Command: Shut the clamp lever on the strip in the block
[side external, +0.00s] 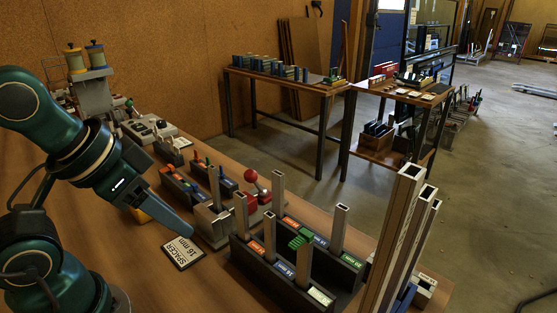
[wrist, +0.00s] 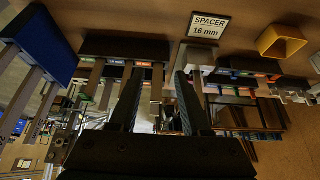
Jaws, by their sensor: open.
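A grey metal block (side external: 213,226) stands on the bench in the side view, with an upright metal strip (side external: 214,187) in it. My gripper (side external: 190,231) is low over the bench, close to the left of the block. I cannot tell whether it touches the block. In the wrist view my gripper's (wrist: 158,72) two fingers are apart, and no held object is clear between them. The lever is not clear in that view.
A dark rack (side external: 240,260) with upright strips and coloured labels stands right of the block. Tall metal profiles (side external: 400,240) rise at the front right. A "SPACER 16 mm" card (side external: 182,252) lies by my gripper. More dark racks (side external: 180,187) stand behind.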

